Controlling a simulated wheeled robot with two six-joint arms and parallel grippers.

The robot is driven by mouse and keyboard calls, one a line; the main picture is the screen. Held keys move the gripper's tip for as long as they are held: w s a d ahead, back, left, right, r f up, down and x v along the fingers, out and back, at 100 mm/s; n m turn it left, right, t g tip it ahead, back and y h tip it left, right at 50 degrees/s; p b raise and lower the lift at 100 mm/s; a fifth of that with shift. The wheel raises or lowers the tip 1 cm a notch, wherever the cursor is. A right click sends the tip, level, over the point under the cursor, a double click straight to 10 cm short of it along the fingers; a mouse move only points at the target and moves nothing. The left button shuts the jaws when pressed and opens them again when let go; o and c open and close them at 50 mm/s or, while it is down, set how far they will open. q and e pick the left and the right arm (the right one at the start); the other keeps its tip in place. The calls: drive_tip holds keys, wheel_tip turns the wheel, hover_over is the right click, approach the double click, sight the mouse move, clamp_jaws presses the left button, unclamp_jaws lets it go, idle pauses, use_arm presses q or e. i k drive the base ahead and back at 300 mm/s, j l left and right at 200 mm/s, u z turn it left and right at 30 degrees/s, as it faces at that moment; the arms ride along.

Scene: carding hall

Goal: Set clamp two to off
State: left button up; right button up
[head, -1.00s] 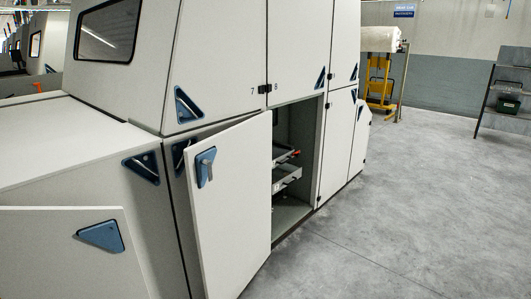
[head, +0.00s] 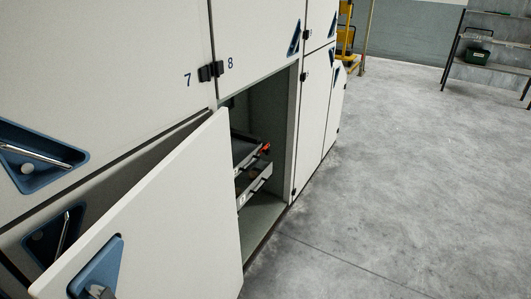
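A white machine cabinet stands on the left, with an open door (head: 185,215) swung out toward me. Inside the dark opening are two grey shelf-like units, an upper one (head: 243,148) and a lower one (head: 256,184), each with a small pale label. A red-orange part (head: 265,148) shows at the front of the upper unit. Which part is clamp two cannot be told at this size, and the door hides the left of the opening. Neither of my grippers is in view.
The open door juts out between me and the left side of the opening. Grey floor (head: 400,170) is clear to the right. A rack (head: 490,60) with a green box (head: 479,56) and a yellow frame (head: 346,45) stand farther back.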

sight(267, 152)
drive_tip(key=i+l+u, duration=0.15)
drive_tip(key=u, duration=0.35)
drive_tip(key=i+l+u, duration=0.25)
drive_tip(key=u, duration=0.25)
drive_tip(key=i+l+u, duration=0.1)
drive_tip(key=l+u, duration=0.2)
drive_tip(key=u, duration=0.2)
